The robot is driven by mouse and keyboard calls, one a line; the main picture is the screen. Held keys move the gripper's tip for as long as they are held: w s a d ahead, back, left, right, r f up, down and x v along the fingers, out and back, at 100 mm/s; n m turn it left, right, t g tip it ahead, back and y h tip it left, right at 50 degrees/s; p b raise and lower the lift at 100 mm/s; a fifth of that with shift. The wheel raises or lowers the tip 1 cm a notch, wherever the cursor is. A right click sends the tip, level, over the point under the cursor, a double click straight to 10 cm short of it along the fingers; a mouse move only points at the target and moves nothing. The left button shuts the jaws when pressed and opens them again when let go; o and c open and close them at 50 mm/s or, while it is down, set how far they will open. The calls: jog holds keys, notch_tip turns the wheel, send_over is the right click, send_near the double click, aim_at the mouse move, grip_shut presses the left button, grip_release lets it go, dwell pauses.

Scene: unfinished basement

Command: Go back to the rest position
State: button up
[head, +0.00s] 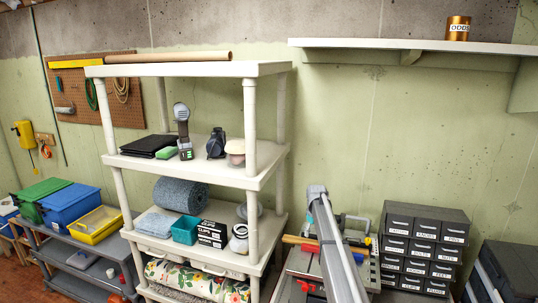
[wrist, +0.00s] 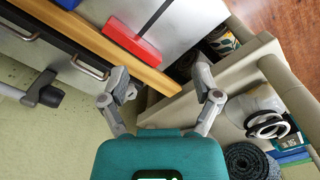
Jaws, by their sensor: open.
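My gripper (wrist: 162,88) shows in the wrist view with its two grey fingers wide apart and nothing between them. Behind the gap are a wooden edge and the side of a pale shelf. In the head view my grey arm reaches up from the bottom, right of the shelf unit. The gripper itself cannot be made out there.
A cream shelf unit (head: 190,70) holds tools, a rolled grey mat (head: 181,195) and boxes. Right of my arm stands a dark drawer cabinet (head: 424,249). A wall shelf (head: 430,46) carries an orange can (head: 458,28). A red-headed tool (wrist: 132,42) lies near the fingers.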

jog(key=s+f+m+b, duration=0.1)
jog(key=s+f+b, duration=0.3)
jog(key=s, duration=1.1)
jog(key=s+a+f+m+b, duration=0.1)
jog(key=s+f+b, duration=0.3)
jog(key=s, duration=1)
jog(key=s+f+m+b, duration=0.3)
jog(key=s+f+b, duration=0.2)
jog(key=s, duration=1)
jog(key=shift+s+a+f, duration=0.2)
jog(key=shift+s+a, duration=0.15)
jog(key=shift+a, duration=0.05)
